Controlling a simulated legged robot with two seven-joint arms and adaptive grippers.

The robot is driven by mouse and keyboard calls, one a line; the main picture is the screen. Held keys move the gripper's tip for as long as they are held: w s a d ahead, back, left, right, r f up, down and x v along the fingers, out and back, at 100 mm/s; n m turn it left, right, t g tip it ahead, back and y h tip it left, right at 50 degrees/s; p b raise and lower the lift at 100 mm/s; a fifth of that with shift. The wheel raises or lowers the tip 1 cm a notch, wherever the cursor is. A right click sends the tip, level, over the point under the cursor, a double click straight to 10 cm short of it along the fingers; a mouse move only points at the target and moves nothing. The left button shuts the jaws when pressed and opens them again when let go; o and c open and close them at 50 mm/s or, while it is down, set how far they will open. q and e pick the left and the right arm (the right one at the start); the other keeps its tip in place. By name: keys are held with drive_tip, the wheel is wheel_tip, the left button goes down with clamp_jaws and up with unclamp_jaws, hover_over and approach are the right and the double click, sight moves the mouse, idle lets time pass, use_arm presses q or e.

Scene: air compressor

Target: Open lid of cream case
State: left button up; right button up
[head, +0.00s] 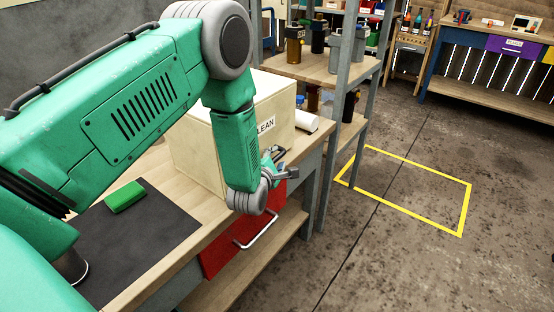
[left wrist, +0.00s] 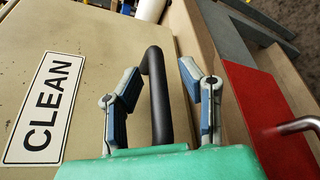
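The cream case (head: 190,150) stands on the wooden workbench, with a CLEAN label on its front. Its lid looks shut in the head view, though my left arm covers part of it. In the left wrist view the case front (left wrist: 100,30) fills the left side, with the label (left wrist: 45,108) and a black bar handle (left wrist: 158,95). My left gripper (left wrist: 155,80) is open, with one finger on each side of the handle and gaps to both. In the head view the left gripper (head: 275,165) is at the case's front. My right gripper is not in view.
A green block (head: 124,196) lies on a dark mat (head: 150,235) on the bench. A red drawer (head: 225,248) with a metal handle sits below the bench top. A shelf unit (head: 325,68) stands behind; the floor to the right is clear.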

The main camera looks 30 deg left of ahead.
use_arm(q)
clamp_jaws()
drive_tip(key=shift+r, duration=0.1)
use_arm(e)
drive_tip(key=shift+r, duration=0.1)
